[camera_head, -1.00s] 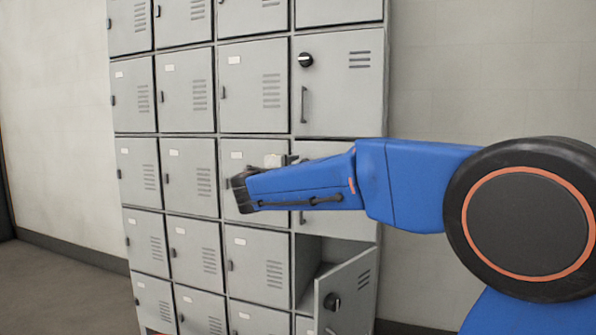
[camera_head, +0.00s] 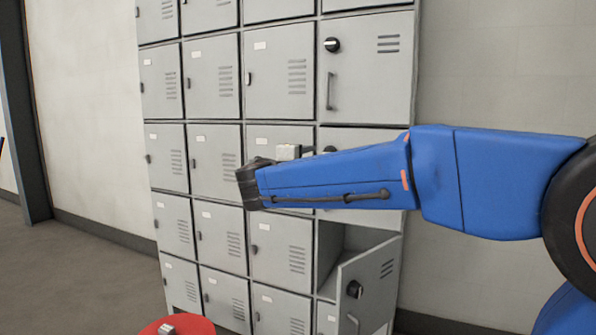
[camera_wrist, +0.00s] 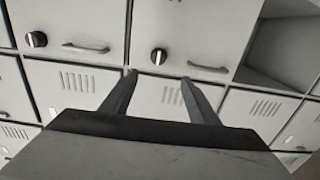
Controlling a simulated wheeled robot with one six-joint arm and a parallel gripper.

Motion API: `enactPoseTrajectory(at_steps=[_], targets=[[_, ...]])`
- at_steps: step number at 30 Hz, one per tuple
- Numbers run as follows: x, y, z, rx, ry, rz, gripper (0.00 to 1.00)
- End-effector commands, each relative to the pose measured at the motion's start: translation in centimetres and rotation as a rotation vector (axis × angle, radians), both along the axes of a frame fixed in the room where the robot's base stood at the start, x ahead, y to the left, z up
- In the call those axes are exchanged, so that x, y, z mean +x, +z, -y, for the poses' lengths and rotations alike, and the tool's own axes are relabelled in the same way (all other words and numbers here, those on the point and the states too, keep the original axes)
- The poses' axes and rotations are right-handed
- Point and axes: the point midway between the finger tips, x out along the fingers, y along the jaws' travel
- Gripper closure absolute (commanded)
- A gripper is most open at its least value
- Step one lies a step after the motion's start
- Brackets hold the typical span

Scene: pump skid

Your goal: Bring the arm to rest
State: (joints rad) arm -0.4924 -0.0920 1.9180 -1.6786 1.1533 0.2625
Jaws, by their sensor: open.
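My gripper (camera_wrist: 158,79) shows in the wrist view with its two dark fingers apart and nothing between them. Locker fronts lie beyond the fingertips; I cannot tell how far. In the head view my blue arm reaches in from the right across the lockers, level with the third row. Its dark wrist end is in front of the grey locker bank (camera_head: 217,160).
An open locker door (camera_head: 368,285) with a black knob swings out below my arm, beside its open compartment (camera_head: 350,240). A red rounded object (camera_head: 190,328) with a small grey item on it stands at the bottom. Floor (camera_head: 75,275) is clear at left.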

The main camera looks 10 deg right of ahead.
Motion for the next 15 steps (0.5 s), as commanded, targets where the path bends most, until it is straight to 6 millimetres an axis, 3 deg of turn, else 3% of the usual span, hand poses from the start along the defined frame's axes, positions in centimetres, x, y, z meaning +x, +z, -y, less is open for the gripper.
enactPoseTrajectory(at_steps=[5, 9, 15], targets=[[-2.8, -2.3, 3.8, 0.091, -0.054, -0.057, 0.45], [-7.7, -6.7, 8.6, 0.252, -0.132, -0.149, 0.45], [-16.1, -13.9, 13.1, 0.517, -0.235, -0.268, 0.45]])
